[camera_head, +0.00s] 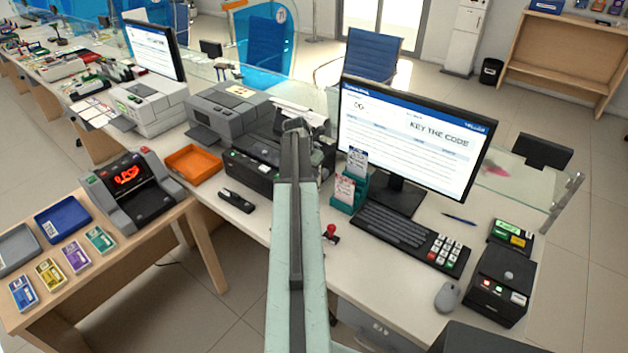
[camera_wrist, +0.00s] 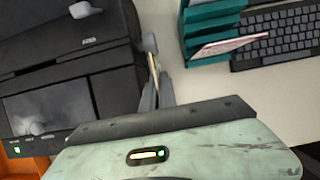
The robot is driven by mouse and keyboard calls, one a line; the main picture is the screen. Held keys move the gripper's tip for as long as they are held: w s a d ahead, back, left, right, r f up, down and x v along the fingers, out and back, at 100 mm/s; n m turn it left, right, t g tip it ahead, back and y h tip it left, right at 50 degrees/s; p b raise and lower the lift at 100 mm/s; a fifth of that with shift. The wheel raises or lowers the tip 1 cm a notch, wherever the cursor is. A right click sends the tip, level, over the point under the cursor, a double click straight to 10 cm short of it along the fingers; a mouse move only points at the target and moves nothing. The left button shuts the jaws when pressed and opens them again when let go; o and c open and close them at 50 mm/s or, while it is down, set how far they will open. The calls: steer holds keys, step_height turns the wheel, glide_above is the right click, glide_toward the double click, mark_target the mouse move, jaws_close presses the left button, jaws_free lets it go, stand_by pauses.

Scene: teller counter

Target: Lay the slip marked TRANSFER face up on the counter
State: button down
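A teal slip holder (camera_head: 343,197) stands on the counter (camera_head: 392,285) left of the keyboard. It holds a white-and-blue slip (camera_head: 357,160) and a pinkish slip (camera_head: 345,188); their print is too small to read, so I cannot tell which is marked TRANSFER. In the wrist view the holder (camera_wrist: 205,47) is at upper right with a pale pink-edged slip (camera_wrist: 228,46). My gripper (camera_head: 296,128) is over the black printer, left of the holder and apart from it. In the wrist view its narrow fingers (camera_wrist: 154,75) are close together; whether they grip anything is unclear.
A black printer (camera_head: 250,172) lies under my gripper. The monitor (camera_head: 410,140) and keyboard (camera_head: 395,232) stand right of the holder. A red-handled stamp (camera_head: 331,231) is in front of it. An orange tray (camera_head: 193,164) is left. Bare counter shows front of the keyboard.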

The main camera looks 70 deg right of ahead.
step_height(320, 180, down, 3)
steer(key=shift+s+f+b, duration=0.1)
steer(key=shift+s+b, duration=0.05)
steer(key=shift+b, duration=1.1)
steer(key=c, duration=2)
jaws_free()
steer(key=shift+d+f, duration=0.1)
steer(key=shift+f, duration=0.1)
steer(key=shift+c, duration=0.2)
steer(key=o, duration=0.3)
steer(key=shift+o, duration=0.2)
steer(key=shift+r, duration=0.15)
steer(key=p+v, duration=1.1)
steer(key=v, duration=0.1)
